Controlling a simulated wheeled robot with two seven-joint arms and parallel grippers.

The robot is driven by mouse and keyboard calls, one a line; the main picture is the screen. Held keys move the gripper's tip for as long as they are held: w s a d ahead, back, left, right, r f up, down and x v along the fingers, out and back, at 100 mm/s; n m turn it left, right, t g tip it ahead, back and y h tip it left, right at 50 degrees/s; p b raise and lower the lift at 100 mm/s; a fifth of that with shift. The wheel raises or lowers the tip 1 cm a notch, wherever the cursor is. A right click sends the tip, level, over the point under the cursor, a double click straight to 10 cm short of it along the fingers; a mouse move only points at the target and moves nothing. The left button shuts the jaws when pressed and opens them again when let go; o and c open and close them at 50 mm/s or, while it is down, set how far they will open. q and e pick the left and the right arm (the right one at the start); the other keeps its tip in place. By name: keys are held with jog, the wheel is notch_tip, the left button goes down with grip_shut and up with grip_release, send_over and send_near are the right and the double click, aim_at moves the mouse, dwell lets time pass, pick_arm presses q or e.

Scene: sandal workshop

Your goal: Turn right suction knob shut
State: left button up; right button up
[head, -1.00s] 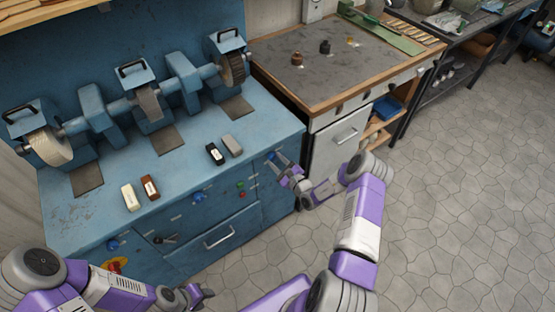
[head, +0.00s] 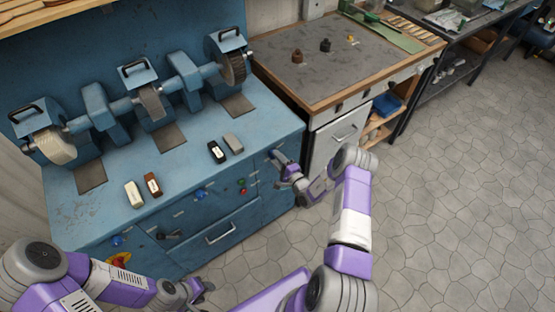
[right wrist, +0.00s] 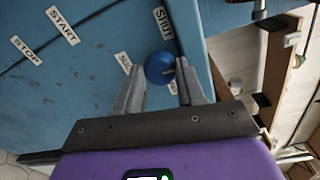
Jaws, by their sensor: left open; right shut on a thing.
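The right suction knob is a round blue knob (right wrist: 160,68) on the blue front of the grinding bench. In the right wrist view it sits between the two grey fingers of my right gripper (right wrist: 158,84), which is shut on it. A "SHUT" label (right wrist: 164,22) is beside it, with other labels partly hidden by the fingers. In the head view my right gripper (head: 279,167) is at the bench's right front and hides the knob. My left gripper (head: 203,290) is open and empty, low in front of the bench's drawer.
Other blue knobs (head: 200,194) and green and red buttons (head: 242,186) are on the bench front (head: 180,256). Bars (head: 217,151) lie on its top below the grinding wheels (head: 52,147). A wooden-edged table (head: 330,70) stands to the right. The tiled floor (head: 450,210) is clear.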

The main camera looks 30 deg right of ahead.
jog(key=shift+n, duration=0.3)
dwell(0.4)
jog(key=o, duration=1.1)
jog(key=shift+c, duration=0.2)
jog(key=s, duration=0.7)
jog(key=shift+s+d+p, duration=0.3)
jog(key=shift+p, duration=0.15)
jog(key=shift+r, duration=0.1)
